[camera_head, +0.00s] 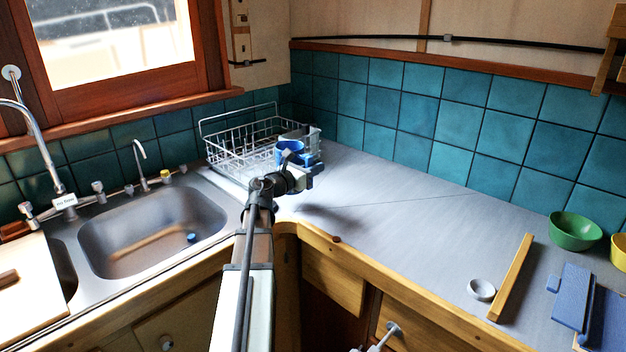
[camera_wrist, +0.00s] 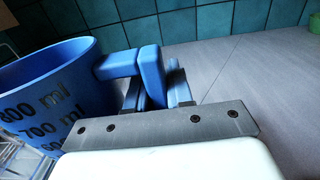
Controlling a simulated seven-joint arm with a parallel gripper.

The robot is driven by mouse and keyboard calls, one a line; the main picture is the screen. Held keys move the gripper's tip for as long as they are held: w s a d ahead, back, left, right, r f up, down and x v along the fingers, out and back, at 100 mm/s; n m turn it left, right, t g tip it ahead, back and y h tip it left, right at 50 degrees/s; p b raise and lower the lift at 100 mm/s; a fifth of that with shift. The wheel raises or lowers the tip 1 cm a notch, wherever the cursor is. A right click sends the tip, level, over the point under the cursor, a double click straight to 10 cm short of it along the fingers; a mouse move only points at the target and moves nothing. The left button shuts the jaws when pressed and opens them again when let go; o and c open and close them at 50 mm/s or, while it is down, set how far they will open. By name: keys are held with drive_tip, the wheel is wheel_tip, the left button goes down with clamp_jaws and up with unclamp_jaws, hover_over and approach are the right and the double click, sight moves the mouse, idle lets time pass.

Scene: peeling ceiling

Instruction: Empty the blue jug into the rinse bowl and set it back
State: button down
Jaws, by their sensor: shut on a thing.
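The blue jug (camera_wrist: 50,95) fills the left of the wrist view, with dark volume marks such as 800 ml and 700 ml on its side. My gripper (camera_wrist: 155,85) is shut on the jug's handle. In the head view the jug (camera_head: 289,150) shows partly behind my gripper (camera_head: 304,164), by the dish rack at the back corner. I cannot tell whether its base touches the counter, and its contents are hidden. A green bowl (camera_head: 575,231) and a yellow bowl (camera_head: 619,252) stand at the far right; nothing marks either as the rinse bowl.
A white wire dish rack (camera_head: 232,150) stands beside the jug. The sink (camera_head: 150,232) is at left. A small white cup (camera_head: 481,289), a wooden strip (camera_head: 512,277) and a blue board (camera_head: 572,297) lie at right. The middle counter (camera_head: 400,210) is clear; tiles bound the back.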

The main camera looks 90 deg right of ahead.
sight(306, 160)
wheel_tip(306, 160, up, 3)
drive_tip(key=shift+f, duration=0.1)
drive_tip(key=shift+w+r, duration=0.15)
drive_tip(key=shift+r, duration=0.15)
drive_tip(key=w+a+f+n+t+h, duration=0.1)
drive_tip(key=w+a+n+t+h, duration=0.2)
drive_tip(key=w, duration=1.6)
drive_tip(key=w+a+f+n+t+h, duration=0.15)
drive_tip(key=w+t, duration=0.25)
drive_tip(key=w, duration=1.4)
drive_tip(key=w+a+f, duration=0.2)
drive_tip(key=w+a, duration=0.2)
drive_tip(key=w, duration=0.3)
drive_tip(key=s+a+m+g+y, duration=0.5)
drive_tip(key=s+a+g, duration=0.1)
drive_tip(key=s, duration=0.1)
drive_tip(key=shift+w+f+m+t+y, duration=0.25)
drive_tip(key=shift+f+m+t+y, duration=0.15)
drive_tip(key=shift+f, duration=0.5)
drive_tip(key=shift+w+f+m+t+y, duration=0.15)
drive_tip(key=shift+w+f+t+y, duration=0.25)
drive_tip(key=shift+f, duration=0.55)
drive_tip(key=shift+w+f+m+t+y, duration=0.15)
drive_tip(key=shift+f+m+t+y, duration=0.25)
drive_tip(key=shift+f, duration=0.5)
